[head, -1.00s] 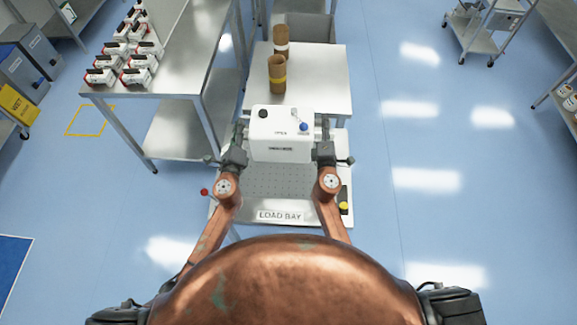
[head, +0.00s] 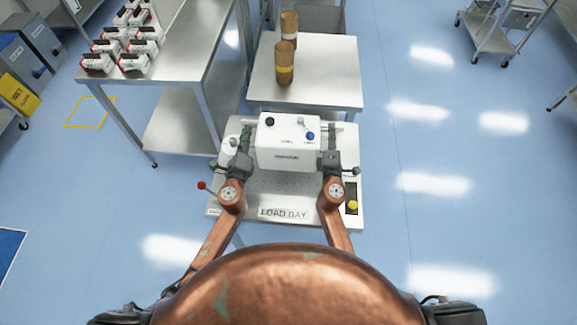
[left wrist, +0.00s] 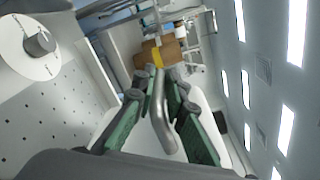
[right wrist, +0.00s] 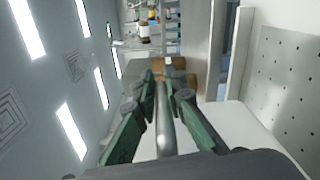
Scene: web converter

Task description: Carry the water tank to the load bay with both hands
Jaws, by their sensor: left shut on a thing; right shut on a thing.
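The white water tank (head: 288,148) has a black cap and a blue knob on top. It is between my two grippers, over the back part of the load bay (head: 270,190), a perforated plate with a "LOAD BAY" label at its front edge. My left gripper (head: 244,143) is shut on the tank's left metal handle, which shows in the left wrist view (left wrist: 163,115). My right gripper (head: 325,143) is shut on the right handle, seen in the right wrist view (right wrist: 165,120). I cannot tell whether the tank's underside touches the plate.
A side table (head: 335,85) with two brown rolls (head: 285,65) stands behind the bay. A long metal bench (head: 180,60) with several red-and-white units is at the left. A red-tipped lever (head: 202,185) and a yellow button (head: 352,205) flank the bay.

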